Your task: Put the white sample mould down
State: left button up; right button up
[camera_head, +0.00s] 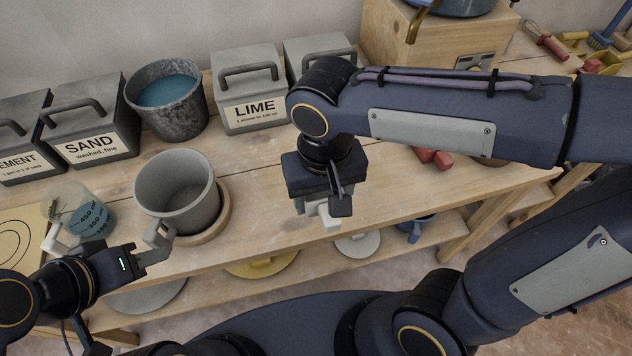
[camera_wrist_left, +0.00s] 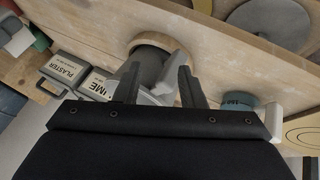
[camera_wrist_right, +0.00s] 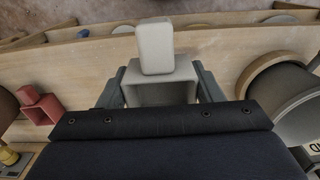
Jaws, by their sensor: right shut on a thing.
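The white sample mould (camera_head: 324,218) is held by my right gripper (camera_head: 325,200) at the front of the bench. In the right wrist view the mould (camera_wrist_right: 157,46) shows as a pale hollow box with a rounded white block at its far side, between the fingers. It overlaps the bench's front edge in the head view; I cannot tell whether it touches the wood. My left gripper (camera_head: 152,258) is open beside the grey bucket (camera_head: 180,200). In the left wrist view a light grey part, seemingly the bucket's handle, lies between its parted fingers.
The bucket stands on a round wooden board (camera_head: 222,222). A measuring jug (camera_head: 88,215) is to its left. A LIME box (camera_head: 248,90), SAND box (camera_head: 93,135) and water bucket (camera_head: 167,98) stand behind. Red blocks (camera_wrist_right: 40,107) lie near the mould. Bare bench (camera_head: 270,180) lies between bucket and mould.

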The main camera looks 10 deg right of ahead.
jog(key=w+d+f, duration=0.1)
jog(key=w+f, duration=0.1)
jog(key=w, duration=0.1)
jog(key=w+d+f, duration=0.1)
jog(key=w+f, duration=0.2)
jog(key=w+f+b, duration=0.1)
jog(key=w+f, duration=0.2)
jog(key=w, duration=0.1)
jog(key=shift+d, duration=0.4)
jog(key=shift+w+d+f+b, duration=0.15)
jog(key=shift+f+b, duration=0.1)
jog(key=shift+f, duration=0.65)
jog(key=shift+w+a+f+b, duration=0.15)
jog(key=shift+f+b, duration=0.1)
jog(key=shift+f, duration=0.65)
jog(key=shift+d, duration=0.1)
jog(key=shift+f, duration=0.2)
jog(key=o, duration=1)
jog(key=shift+r, duration=0.15)
